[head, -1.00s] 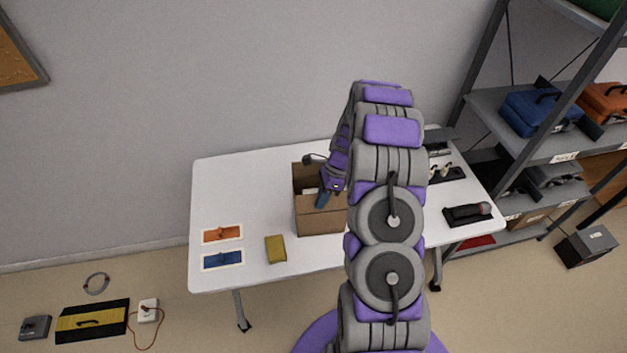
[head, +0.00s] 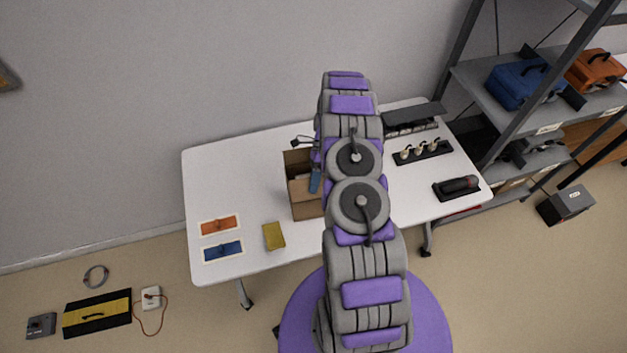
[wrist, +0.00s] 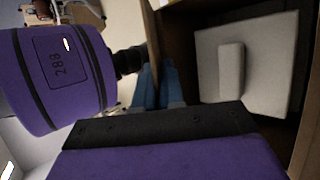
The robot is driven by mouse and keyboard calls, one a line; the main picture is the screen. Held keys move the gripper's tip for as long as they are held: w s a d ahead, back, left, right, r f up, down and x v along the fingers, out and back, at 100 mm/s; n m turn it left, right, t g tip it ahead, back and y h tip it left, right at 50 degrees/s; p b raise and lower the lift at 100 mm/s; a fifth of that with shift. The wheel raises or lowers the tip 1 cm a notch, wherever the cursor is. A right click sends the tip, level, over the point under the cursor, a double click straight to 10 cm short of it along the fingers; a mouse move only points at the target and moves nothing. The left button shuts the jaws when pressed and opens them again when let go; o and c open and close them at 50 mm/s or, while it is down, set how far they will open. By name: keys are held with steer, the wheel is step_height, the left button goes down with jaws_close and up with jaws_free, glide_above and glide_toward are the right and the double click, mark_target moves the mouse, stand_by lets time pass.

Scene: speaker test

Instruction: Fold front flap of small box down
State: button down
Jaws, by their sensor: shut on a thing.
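The small brown cardboard box (head: 306,205) stands open-topped on the white table (head: 240,190). My arm hides its right part in the head view. My gripper (head: 315,182) is at the box, with one blue finger showing over the opening. In the wrist view, the blue fingers of my gripper (wrist: 157,88) are shut on a thin upright cardboard panel (wrist: 153,35) of the box, one finger on each side. I cannot tell for sure whether this panel is the front flap. A white piece with a raised bar (wrist: 270,75) lies inside the box.
A yellow-green block (head: 274,236), an orange card (head: 219,225) and a blue card (head: 222,251) lie left of the box. A power strip (head: 423,152) and a black tool (head: 458,187) lie at the right. A grey shelf (head: 530,120) stands beyond the table's right end.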

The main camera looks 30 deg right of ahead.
stand_by(0.4)
steer(key=c, duration=1.3)
jaws_free()
